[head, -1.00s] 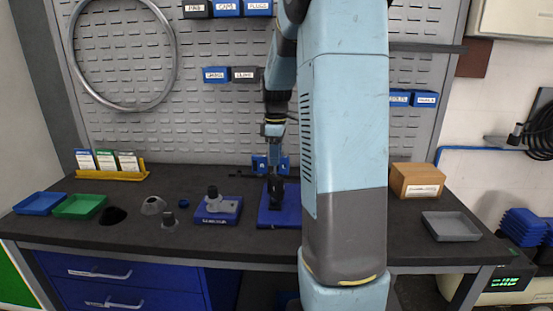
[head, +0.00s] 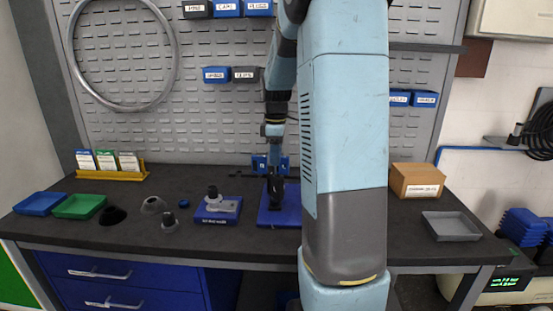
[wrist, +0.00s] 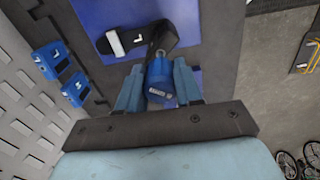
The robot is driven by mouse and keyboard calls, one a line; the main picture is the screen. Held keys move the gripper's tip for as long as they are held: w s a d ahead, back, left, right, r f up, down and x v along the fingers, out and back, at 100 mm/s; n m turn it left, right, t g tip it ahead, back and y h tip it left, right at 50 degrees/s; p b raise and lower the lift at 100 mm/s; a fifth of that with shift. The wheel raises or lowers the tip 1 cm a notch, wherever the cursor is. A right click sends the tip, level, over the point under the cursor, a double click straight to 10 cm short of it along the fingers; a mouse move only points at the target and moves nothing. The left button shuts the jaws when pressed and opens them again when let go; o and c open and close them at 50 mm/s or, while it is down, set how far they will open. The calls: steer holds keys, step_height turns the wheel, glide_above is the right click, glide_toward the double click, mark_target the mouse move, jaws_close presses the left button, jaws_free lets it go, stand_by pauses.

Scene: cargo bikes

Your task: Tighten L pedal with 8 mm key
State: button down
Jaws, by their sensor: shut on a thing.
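My gripper (wrist: 158,84) is shut on a blue block-like handle (wrist: 158,70) with a small white label, likely the 8 mm key. A black part rises just past the handle; I cannot tell whether it is the key's shaft or a crank. A black pedal piece (wrist: 116,40) with a white bar and an "L" mark lies against it, over a blue plate (wrist: 92,15). In the head view my gripper (head: 275,180) points down over this blue plate (head: 265,217), with a dark part beneath it. Contact between key and pedal is hidden.
Two blue labelled holders (wrist: 48,60) stand beside the plate. A cardboard box (head: 417,180) and grey tray (head: 450,228) lie right.

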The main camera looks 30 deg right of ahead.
steer(key=n, duration=0.4)
steer(key=shift+n, duration=0.4)
steer(key=shift+f+n, duration=0.1)
steer(key=shift+n, duration=0.4)
steer(key=n, duration=0.3)
steer(key=shift+w, duration=0.15)
steer(key=shift+r, duration=0.65)
steer(key=shift+r, duration=0.15)
steer(key=shift+r, duration=2.35)
